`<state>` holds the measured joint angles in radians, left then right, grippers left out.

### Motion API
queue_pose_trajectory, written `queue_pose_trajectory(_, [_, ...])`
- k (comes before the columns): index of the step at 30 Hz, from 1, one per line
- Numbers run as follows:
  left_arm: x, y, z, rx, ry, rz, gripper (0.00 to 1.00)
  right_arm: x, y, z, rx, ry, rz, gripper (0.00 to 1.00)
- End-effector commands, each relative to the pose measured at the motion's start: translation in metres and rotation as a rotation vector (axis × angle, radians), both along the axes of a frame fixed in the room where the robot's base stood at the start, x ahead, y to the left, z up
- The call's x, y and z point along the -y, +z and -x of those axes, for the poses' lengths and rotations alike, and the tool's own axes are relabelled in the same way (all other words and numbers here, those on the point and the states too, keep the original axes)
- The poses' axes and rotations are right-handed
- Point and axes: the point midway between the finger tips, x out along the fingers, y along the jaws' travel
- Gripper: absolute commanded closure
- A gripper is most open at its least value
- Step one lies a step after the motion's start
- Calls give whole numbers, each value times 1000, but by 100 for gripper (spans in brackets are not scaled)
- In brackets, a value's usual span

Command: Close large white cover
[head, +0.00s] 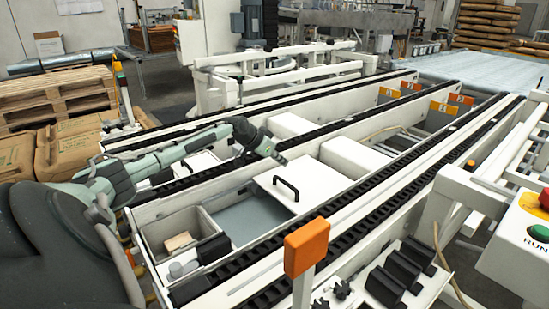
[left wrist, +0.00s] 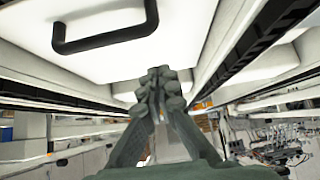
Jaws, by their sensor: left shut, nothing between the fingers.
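The large white cover (head: 318,184) has a black bar handle (head: 286,188) near its left edge. It lies between the conveyor rails, over the right part of a compartment whose grey-blue floor (head: 245,218) is exposed to its left. My left gripper (head: 280,158) is shut and empty near the cover's far left corner, apart from the handle. The left wrist view shows the closed fingers (left wrist: 160,82) just beyond the cover's edge, with the white cover (left wrist: 185,25) and its handle (left wrist: 110,42) above them in the picture. Whether the fingers touch the cover is unclear. My right gripper is not in view.
Black chain rails (head: 375,162) run along both sides of the cover. A small bin (head: 180,238) with a tan block sits left of the opening. An orange box on a post (head: 306,247) stands in front. More white panels (head: 352,158) lie beyond the cover.

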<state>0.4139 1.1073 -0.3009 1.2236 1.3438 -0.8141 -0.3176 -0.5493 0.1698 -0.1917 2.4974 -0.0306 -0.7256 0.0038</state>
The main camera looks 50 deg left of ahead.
Motion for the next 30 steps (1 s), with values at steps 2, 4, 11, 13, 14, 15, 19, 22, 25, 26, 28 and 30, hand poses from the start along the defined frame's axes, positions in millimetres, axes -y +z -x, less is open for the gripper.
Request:
queue_pose_trajectory(2, [1, -8, -8, 3, 1, 4, 100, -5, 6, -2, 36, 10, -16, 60])
queue_pose_trajectory(4, [1, -14, -14, 2, 1, 2, 100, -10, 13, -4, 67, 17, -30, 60])
queue_pose_trajectory(11, [-1, -24, -2, -4, -1, -4, 100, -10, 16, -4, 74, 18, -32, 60])
queue_pose_trajectory(13, [-1, -25, 4, -4, -1, -3, 100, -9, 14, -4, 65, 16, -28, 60])
queue_pose_trajectory(14, [-1, -26, 7, -4, 0, -3, 100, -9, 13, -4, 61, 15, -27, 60])
queue_pose_trajectory(15, [-1, -27, 9, -4, -1, -2, 100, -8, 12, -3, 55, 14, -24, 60])
queue_pose_trajectory(19, [-2, -29, 17, -3, 0, -2, 100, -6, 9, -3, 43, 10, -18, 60])
queue_pose_trajectory(22, [-1, -29, 20, 0, -1, -1, 100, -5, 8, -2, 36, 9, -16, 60])
queue_pose_trajectory(25, [-1, -30, 21, 0, 0, 0, 100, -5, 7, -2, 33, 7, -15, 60])
queue_pose_trajectory(26, [-1, -30, 21, 0, 0, 0, 100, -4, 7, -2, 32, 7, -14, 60])
queue_pose_trajectory(28, [-1, -29, 21, 0, 0, 0, 100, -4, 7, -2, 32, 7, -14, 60])
queue_pose_trajectory(30, [-1, -29, 20, 0, 0, 0, 100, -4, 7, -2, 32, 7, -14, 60])
